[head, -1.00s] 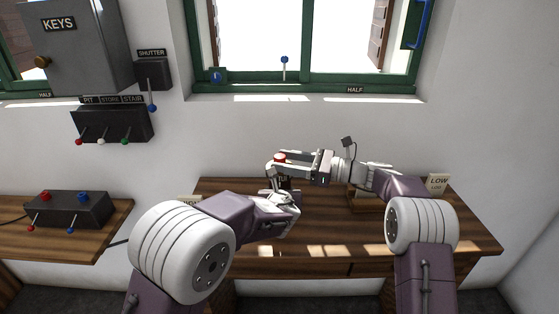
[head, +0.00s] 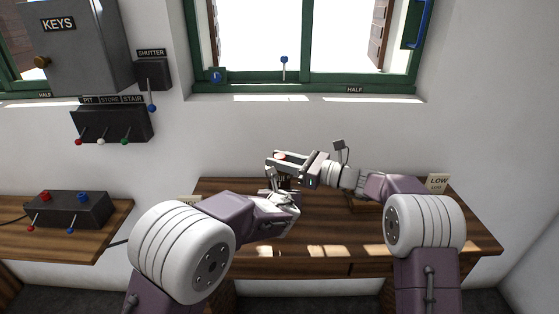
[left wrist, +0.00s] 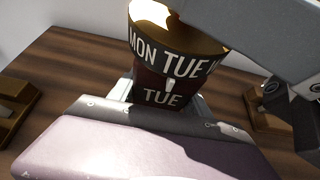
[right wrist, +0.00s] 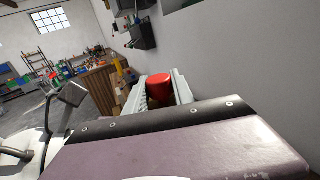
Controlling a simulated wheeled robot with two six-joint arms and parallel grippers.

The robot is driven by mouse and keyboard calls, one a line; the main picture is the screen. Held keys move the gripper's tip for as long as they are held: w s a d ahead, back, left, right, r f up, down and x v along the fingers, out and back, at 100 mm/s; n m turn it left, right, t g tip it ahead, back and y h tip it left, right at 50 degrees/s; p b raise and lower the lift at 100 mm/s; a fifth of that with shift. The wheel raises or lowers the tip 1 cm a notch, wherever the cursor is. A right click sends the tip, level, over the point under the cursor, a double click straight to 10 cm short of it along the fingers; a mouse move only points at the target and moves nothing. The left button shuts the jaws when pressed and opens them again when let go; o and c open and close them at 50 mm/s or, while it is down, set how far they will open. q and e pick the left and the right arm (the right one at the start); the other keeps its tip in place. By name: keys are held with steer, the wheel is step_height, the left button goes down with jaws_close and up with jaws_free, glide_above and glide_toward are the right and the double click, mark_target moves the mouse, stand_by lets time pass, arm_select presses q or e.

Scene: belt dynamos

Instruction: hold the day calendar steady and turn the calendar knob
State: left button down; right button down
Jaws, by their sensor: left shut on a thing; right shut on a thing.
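The day calendar (head: 281,181) stands on the wooden table, mostly hidden by my grippers in the head view. The left wrist view shows its dark base (left wrist: 160,100) marked TUE and a day ring (left wrist: 155,52) reading MON, TUE and part of another word. A white pointer mark sits just below the ring's TUE, slightly left of it. My left gripper (head: 282,196) is shut on the base from the front. My right gripper (head: 276,160) is shut on the red calendar knob (right wrist: 160,88) at the top, between its two fingers.
The wooden table (head: 330,262) has bare room at the front. A side table at left bears a switch box (head: 67,209). The wall and window (head: 305,92) are behind.

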steer(key=m+t+h, duration=0.1)
steer(key=t, duration=0.1)
steer(key=m+t+h, duration=0.1)
steer(key=m+t, duration=0.1)
steer(key=shift+s+a+h, duration=0.1)
steer(key=shift+h, duration=0.2)
steer(key=c, duration=1.1)
jaws_free()
steer(key=shift+o, duration=0.2)
steer(key=v, duration=1.2)
